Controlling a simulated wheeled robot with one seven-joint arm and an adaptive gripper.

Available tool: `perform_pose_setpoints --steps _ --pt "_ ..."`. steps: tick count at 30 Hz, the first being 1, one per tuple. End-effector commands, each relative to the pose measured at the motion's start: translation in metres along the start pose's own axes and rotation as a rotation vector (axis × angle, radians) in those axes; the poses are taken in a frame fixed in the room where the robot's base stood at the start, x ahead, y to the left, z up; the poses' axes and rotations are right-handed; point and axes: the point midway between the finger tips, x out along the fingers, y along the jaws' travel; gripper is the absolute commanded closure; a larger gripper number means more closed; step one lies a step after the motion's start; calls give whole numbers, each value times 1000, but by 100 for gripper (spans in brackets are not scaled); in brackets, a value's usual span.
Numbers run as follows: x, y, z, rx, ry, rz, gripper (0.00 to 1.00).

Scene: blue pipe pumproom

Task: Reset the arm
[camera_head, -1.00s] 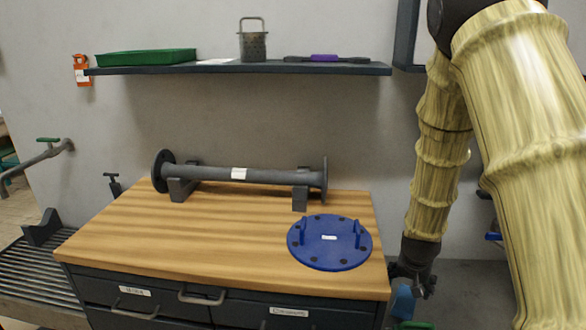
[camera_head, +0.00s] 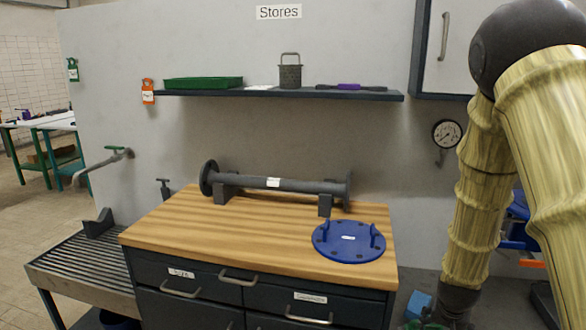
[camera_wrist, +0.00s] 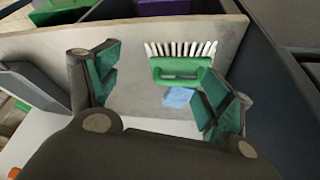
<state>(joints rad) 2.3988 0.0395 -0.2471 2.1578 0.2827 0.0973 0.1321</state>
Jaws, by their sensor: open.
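In the wrist view, my gripper (camera_wrist: 158,90) is open, its two green-padded fingers spread apart with nothing between them. A green brush with white bristles (camera_wrist: 180,66) lies beyond the fingertips on a pale surface, with a small light-blue patch (camera_wrist: 178,97) beside it. In the head view my arm hangs down at the right, and its lower end is at the bottom edge, right of the workbench; the fingers are not clear there.
The wooden-topped workbench (camera_head: 200,228) carries a grey flanged pipe (camera_head: 300,185) on supports and a blue round cover (camera_head: 348,252). A wall shelf (camera_head: 300,94) holds a green tray (camera_head: 203,83) and a mesh basket (camera_head: 290,75).

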Motion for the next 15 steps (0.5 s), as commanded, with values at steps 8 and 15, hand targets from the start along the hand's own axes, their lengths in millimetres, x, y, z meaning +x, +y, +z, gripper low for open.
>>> perform_pose_setpoints --steps 8,15 --pt "16 0 38 -71 -33 12 20" --pt "33 6 92 -156 -77 20 20"
